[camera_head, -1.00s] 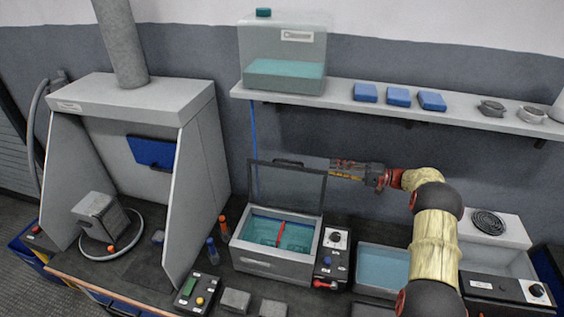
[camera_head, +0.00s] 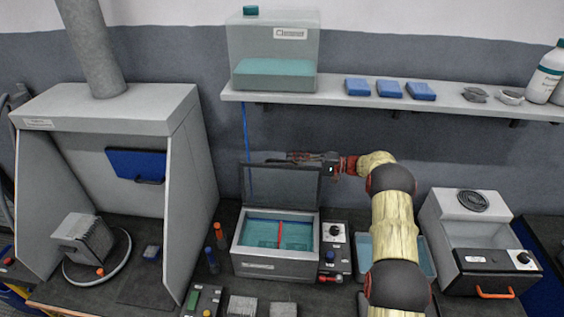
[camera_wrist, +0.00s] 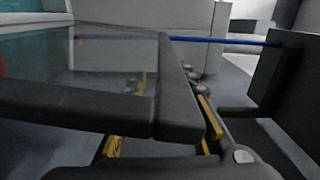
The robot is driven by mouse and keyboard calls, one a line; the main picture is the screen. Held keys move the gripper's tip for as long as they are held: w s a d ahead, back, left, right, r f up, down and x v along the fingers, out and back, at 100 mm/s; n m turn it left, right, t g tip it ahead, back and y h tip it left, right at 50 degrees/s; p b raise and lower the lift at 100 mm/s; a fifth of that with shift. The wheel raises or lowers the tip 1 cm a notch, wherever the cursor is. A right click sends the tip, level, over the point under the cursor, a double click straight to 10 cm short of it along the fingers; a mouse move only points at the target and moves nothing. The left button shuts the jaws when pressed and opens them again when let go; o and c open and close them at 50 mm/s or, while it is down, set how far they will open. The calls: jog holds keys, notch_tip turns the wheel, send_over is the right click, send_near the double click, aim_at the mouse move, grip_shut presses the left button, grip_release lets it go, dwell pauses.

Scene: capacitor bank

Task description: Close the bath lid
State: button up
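The bath (camera_head: 277,262) is a grey box with teal liquid and a red divider, in the middle of the head view. Its dark-framed, see-through lid (camera_head: 280,187) stands open, nearly upright, at the back. My gripper (camera_head: 297,158) is at the lid's top edge, reaching in from the right; part of it seems to be behind the lid. In the wrist view the lid (camera_wrist: 100,112) fills much of the picture, its dark frame close to the yellow-marked fingers and hiding parts of them. I cannot tell whether the fingers touch the lid or how far they are apart.
A shelf (camera_head: 450,104) with a cleaner tank (camera_head: 272,55) and blue boxes runs above the lid. A control box (camera_head: 335,245) stands right of the bath, and a fume hood (camera_head: 110,110) on the left. A tray (camera_head: 425,262) lies partly behind my arm.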

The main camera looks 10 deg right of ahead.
aim_at(271, 161)
jog(key=shift+x, duration=2)
jog(key=shift+c, duration=0.3)
jog(key=c, duration=0.6)
grip_shut()
jog(key=shift+f, duration=0.1)
